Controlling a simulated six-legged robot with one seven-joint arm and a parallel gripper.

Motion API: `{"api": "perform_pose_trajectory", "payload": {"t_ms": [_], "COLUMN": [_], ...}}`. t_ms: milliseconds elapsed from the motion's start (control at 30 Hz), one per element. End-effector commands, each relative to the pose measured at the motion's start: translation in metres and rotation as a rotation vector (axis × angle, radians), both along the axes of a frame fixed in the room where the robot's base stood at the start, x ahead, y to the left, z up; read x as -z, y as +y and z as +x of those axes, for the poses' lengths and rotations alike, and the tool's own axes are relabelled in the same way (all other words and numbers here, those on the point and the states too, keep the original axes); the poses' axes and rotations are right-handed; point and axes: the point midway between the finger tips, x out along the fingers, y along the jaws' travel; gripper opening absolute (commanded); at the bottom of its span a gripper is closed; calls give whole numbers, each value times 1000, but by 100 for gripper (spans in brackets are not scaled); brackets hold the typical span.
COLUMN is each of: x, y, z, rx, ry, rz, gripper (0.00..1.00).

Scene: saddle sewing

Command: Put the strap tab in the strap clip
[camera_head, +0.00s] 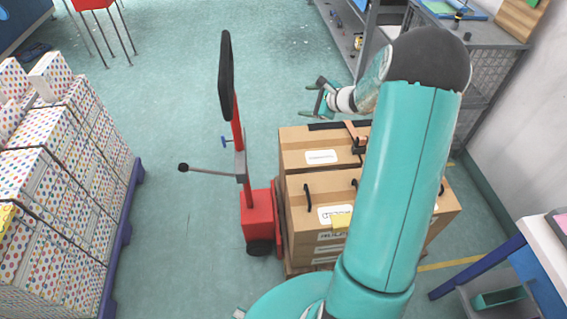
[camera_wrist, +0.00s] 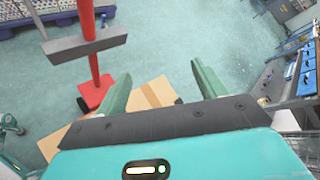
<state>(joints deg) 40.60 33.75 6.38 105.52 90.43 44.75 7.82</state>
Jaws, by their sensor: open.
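My gripper (camera_head: 313,100) is open and empty, held above and beyond the far edge of the stacked cardboard boxes (camera_head: 300,150). Its two green fingers also show spread apart in the wrist view (camera_wrist: 161,72), with floor and part of a box between and below them. A small black fitting (camera_head: 358,146) sits on the top box beside an orange-brown strap (camera_head: 356,130); it looks like the strap clip, but is too small to be sure. A dark strip (camera_head: 325,126) lies along the box's far edge. I cannot make out the strap tab. My arm hides the right part of the boxes.
A red hand truck (camera_head: 256,215) with a tall post and a grey side lever stands left of the boxes. Dotted boxes (camera_head: 60,180) are stacked on a blue pallet at the left. Metal shelving (camera_head: 480,75) stands at the right. The floor between is clear.

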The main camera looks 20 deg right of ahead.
Motion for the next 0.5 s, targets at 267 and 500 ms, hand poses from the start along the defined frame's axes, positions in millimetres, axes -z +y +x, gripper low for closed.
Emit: {"api": "perform_pose_trajectory", "payload": {"t_ms": [267,500], "x": [-87,-132], "y": [128,204], "z": [-51,-125], "rx": [-452,-795], "ry": [-15,-31], "rz": [-358,-675], "gripper": [70,70]}}
